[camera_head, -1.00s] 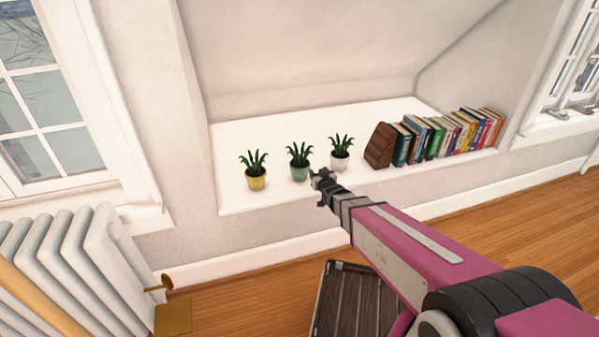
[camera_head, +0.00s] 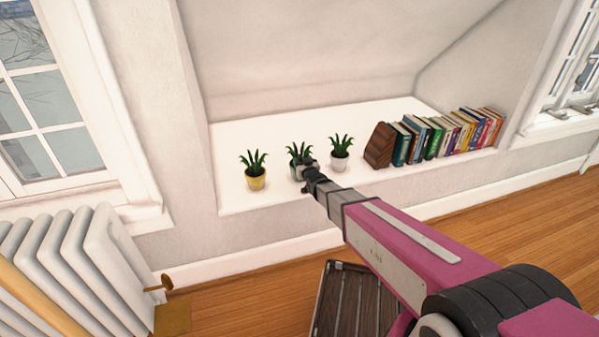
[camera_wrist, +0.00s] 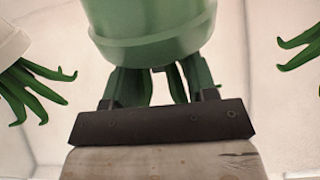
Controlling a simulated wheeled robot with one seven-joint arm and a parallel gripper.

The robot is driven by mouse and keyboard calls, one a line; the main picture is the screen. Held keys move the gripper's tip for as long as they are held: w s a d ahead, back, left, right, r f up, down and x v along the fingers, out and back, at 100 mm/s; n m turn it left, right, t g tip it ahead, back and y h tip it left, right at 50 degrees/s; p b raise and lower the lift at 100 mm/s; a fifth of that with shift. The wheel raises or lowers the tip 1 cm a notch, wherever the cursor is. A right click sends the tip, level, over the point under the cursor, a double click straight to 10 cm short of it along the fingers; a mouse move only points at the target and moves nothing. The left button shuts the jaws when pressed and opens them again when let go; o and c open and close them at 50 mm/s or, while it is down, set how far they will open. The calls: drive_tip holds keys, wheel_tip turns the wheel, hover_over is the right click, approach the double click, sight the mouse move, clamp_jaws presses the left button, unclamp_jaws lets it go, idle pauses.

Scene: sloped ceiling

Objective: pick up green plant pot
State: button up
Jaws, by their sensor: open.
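The green plant pot (camera_head: 294,173) with its dark green leaves stands in the alcove, between the yellow pot (camera_head: 256,182) and the white pot (camera_head: 340,162). My gripper (camera_head: 307,170) is at its right front and hides part of it in the head view. In the wrist view the green pot (camera_wrist: 150,25) appears upside down, large at the top centre. My open gripper (camera_wrist: 160,85) has its fingers close to the pot's rim, with leaves showing between them. I cannot tell whether the fingers touch the pot.
A brown wooden bookend (camera_head: 380,146) and a row of books (camera_head: 450,135) stand to the right on the alcove ledge (camera_head: 240,204). The neighbouring plants are close on both sides. A white radiator (camera_head: 85,255) stands at the lower left.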

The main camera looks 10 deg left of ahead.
sight(300, 158)
drive_tip(key=x, duration=0.3)
drive_tip(key=shift+a+r, duration=0.1)
clamp_jaws()
idle(1.3)
